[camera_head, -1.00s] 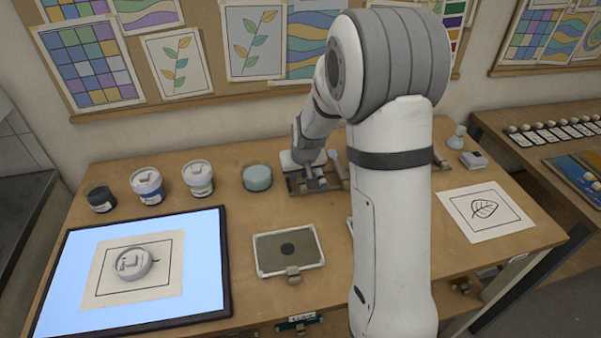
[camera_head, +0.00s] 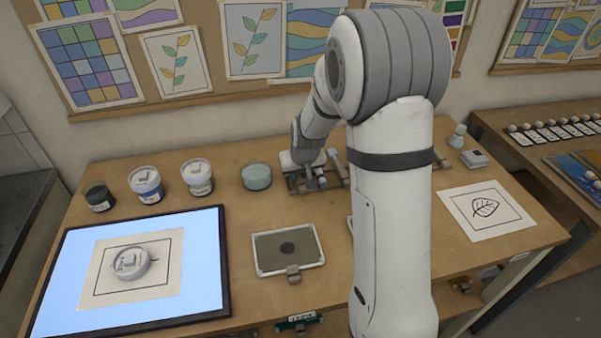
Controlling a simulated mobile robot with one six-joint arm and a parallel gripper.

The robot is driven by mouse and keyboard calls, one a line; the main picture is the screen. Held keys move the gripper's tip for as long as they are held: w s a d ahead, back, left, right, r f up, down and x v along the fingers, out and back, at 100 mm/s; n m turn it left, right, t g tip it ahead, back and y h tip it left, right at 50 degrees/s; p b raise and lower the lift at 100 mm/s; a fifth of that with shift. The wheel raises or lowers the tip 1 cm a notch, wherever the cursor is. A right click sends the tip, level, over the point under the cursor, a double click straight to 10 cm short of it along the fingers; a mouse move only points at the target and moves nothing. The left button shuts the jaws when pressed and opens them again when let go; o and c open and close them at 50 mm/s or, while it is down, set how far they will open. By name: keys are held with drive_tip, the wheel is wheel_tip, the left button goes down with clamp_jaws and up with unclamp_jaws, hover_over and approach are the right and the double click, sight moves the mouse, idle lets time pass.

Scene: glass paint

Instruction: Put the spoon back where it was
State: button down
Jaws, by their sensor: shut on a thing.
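My gripper (camera_head: 316,181) is at the wooden tool rack (camera_head: 296,189) at the back middle of the table. It points down and is shut on a thin thing, which I take to be the spoon. The spoon is too small and too covered by the gripper to make out its shape. I cannot tell whether it touches the rack. A tool with a pale blue end (camera_head: 333,154) leans at the rack just right of the gripper. My own arm hides the right part of the rack.
A framed plate (camera_head: 287,250) lies in front. A lit panel (camera_head: 60,310) is at left, a leaf drawing (camera_head: 486,211) at right.

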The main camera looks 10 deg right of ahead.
drive_tip(key=c, duration=1.2)
unclamp_jaws()
drive_tip(key=shift+b+v, duration=0.4)
drive_tip(key=shift+v, duration=3.5)
